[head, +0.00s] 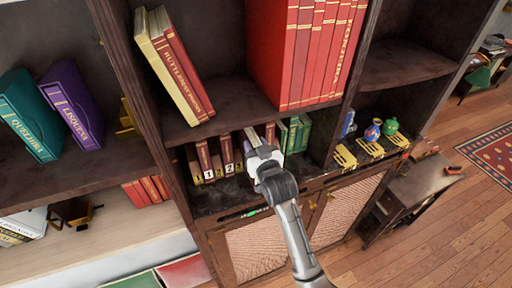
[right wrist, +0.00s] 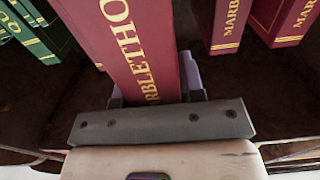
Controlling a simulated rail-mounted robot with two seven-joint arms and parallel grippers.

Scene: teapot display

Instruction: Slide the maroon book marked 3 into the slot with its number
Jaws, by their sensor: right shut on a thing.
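My right gripper (head: 264,163) is at the low shelf compartment in the middle of the head view. In the right wrist view it (right wrist: 155,105) is shut on a maroon book (right wrist: 128,48) with gold spine lettering. The number on this book is not visible. Other maroon books (head: 204,155) stand to the left of the gripper in the head view, with small number labels 1 and 2 in front. Two of them (right wrist: 232,22) show in the right wrist view, apart from the held book. My left gripper is not in view.
Green books (head: 297,133) stand just right of the gripper in the same compartment. A shelf with large red books (head: 305,50) is above it. Yellow stands (head: 345,157) and small colored pots (head: 390,127) are to the right. Cabinet doors (head: 258,248) are below.

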